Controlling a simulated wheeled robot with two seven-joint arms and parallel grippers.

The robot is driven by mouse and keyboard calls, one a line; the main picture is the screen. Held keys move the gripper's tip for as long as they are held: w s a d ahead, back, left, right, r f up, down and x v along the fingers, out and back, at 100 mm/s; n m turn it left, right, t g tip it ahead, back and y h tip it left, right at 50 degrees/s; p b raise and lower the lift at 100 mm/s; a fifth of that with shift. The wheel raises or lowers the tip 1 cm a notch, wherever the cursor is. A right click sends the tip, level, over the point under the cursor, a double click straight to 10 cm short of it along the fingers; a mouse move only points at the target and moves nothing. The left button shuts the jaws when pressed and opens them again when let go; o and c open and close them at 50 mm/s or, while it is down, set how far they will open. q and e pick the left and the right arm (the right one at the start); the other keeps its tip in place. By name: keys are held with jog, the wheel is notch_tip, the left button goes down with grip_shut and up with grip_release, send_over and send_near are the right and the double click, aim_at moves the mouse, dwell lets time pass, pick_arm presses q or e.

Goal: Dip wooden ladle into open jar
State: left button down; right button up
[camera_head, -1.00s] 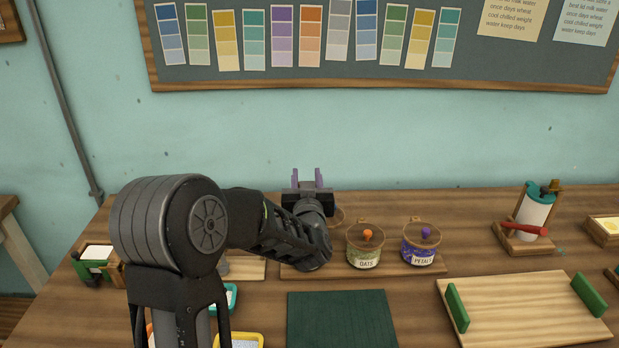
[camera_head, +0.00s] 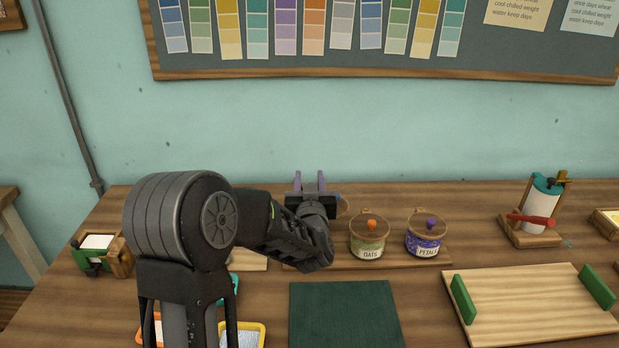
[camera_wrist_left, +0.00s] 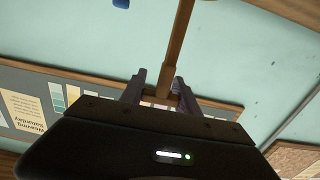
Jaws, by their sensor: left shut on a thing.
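My left gripper (camera_head: 309,182) is above the back of the jar board. In the left wrist view the gripper (camera_wrist_left: 160,88) is shut on a brown wooden stick, the handle of the wooden ladle (camera_wrist_left: 180,38). The ladle's bowl is not visible. A brown rim with a blue knob (camera_head: 337,198) shows just right of my gripper and looks like the lid of the open jar. The jar's body and mouth are hidden behind my wrist. The blue knob (camera_wrist_left: 121,3) also shows at the wrist view's top edge. My right gripper is out of view.
Lidded jars of oats (camera_head: 367,243) and petals (camera_head: 424,240) stand right of my wrist on the wooden board (camera_head: 400,264). A dark green mat (camera_head: 345,315) lies in front. A wooden tray with green handles (camera_head: 535,308) lies right. Small coloured trays (camera_head: 245,325) stand near my forearm.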

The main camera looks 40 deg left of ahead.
pick_arm(q)
jog(key=shift+f+b, duration=2.4)
jog(key=shift+f, duration=0.45)
notch_tip(320, 180, up, 9)
jog(key=p, duration=0.6)
jog(key=shift+f, duration=0.15)
